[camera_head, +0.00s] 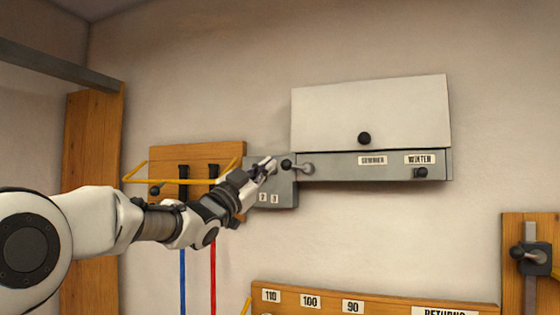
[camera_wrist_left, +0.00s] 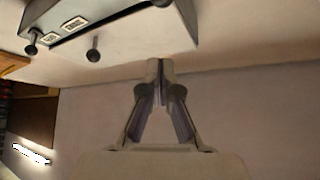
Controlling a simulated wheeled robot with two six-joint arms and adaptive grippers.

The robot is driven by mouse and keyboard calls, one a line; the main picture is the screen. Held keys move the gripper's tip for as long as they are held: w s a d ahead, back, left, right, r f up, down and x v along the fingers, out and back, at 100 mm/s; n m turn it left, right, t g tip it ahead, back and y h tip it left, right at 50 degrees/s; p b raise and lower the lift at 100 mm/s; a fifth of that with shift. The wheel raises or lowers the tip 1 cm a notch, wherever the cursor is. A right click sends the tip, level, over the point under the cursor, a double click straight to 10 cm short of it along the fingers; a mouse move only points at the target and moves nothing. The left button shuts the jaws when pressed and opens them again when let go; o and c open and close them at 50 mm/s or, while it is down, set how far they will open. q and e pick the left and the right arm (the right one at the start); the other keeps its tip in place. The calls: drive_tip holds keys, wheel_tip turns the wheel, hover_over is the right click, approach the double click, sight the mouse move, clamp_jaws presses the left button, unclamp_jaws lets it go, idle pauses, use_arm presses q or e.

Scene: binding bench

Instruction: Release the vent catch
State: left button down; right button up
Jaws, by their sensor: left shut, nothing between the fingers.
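The vent box (camera_head: 372,165) is on the wall, with a white flap (camera_head: 370,105) that bears a dark knob (camera_head: 364,138). A short lever (camera_head: 297,167) with a dark knob and a grey round pivot is at its left end, beside a small grey plate (camera_head: 283,193); it looks like the catch. My left gripper (camera_head: 268,166) is shut and empty, just left of the lever's knob; whether it touches cannot be told. In the left wrist view, the shut fingertips (camera_wrist_left: 161,66) are below the edge of the vent box (camera_wrist_left: 120,12).
A second dark knob (camera_head: 421,172) sits under the WINTER label (camera_head: 420,159). A wooden board (camera_head: 205,155) with a yellow bar and hanging blue and red cords is behind my left arm. A numbered wooden rail (camera_head: 375,304) is below; a lever (camera_head: 530,254) is at right.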

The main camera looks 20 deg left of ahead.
use_arm(q)
drive_tip(key=shift+s+d+r, duration=0.2)
drive_tip(key=shift+s+r, duration=0.05)
drive_tip(key=shift+r, duration=0.1)
drive_tip(key=r+p+x, duration=0.1)
drive_tip(key=p+x, duration=0.8)
drive_tip(key=x, duration=0.1)
drive_tip(key=f, duration=0.1)
drive_tip(key=w+a+f, duration=0.1)
drive_tip(key=f, duration=0.1)
drive_tip(key=a+f, duration=0.1)
drive_tip(key=shift+w+f+p, duration=0.2)
drive_tip(key=shift+f+p, duration=0.05)
drive_tip(key=shift+p, duration=0.1)
drive_tip(key=shift+d, duration=0.15)
